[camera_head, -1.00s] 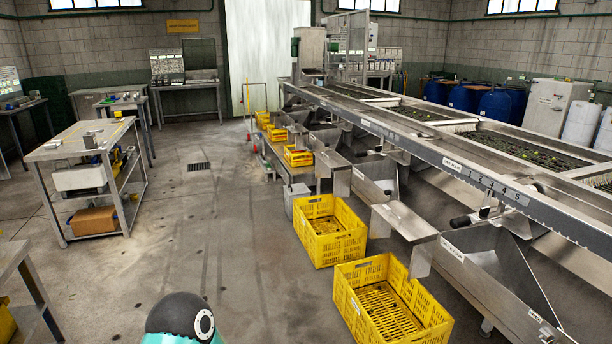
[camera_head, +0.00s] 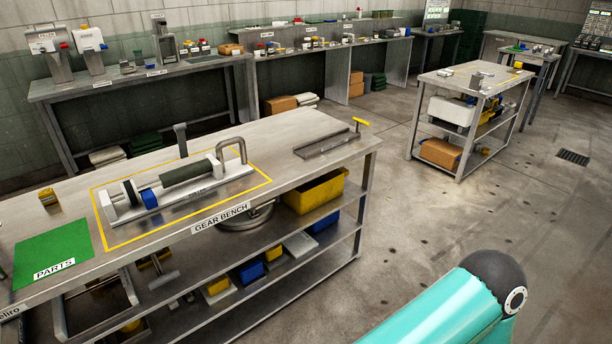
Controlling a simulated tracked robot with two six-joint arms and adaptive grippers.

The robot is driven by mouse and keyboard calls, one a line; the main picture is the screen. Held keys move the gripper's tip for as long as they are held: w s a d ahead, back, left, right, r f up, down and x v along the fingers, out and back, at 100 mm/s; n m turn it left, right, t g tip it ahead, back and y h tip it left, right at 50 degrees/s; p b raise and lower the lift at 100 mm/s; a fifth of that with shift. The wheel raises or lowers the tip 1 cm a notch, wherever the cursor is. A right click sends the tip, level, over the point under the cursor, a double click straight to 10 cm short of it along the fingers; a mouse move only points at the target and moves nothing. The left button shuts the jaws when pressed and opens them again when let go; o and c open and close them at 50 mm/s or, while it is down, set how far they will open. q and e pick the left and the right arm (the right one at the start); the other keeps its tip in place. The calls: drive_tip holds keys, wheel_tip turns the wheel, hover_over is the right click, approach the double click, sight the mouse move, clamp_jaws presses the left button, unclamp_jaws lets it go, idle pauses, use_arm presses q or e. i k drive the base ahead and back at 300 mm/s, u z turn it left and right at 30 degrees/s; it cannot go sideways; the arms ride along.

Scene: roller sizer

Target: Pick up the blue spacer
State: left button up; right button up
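A small blue piece (camera_head: 150,198), which looks like the blue spacer, is at the roller assembly on the gear bench. It sits on the metal base plate (camera_head: 185,205), left of the dark green roller (camera_head: 192,173) and close to a dark disc and a white disc. I cannot tell whether it is around the shaft or beside it. Neither gripper is in view; only a teal and black link of my arm shows at the bottom right.
The gear bench (camera_head: 285,130) has a yellow taped outline, a green parts mat (camera_head: 52,255), a yellow-topped item (camera_head: 47,197) and a metal rail (camera_head: 327,145).

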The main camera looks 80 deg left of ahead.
sight(149, 199)
drive_tip(key=z, duration=0.1)
drive_tip(key=i, duration=0.2)
drive_tip(key=u, duration=2.65)
drive_tip(key=i, duration=0.2)
drive_tip(key=u, duration=1.55)
drive_tip(key=k, duration=0.45)
drive_tip(key=u, duration=0.5)
drive_tip(key=i, duration=1.6)
drive_tip(key=z, duration=0.45)
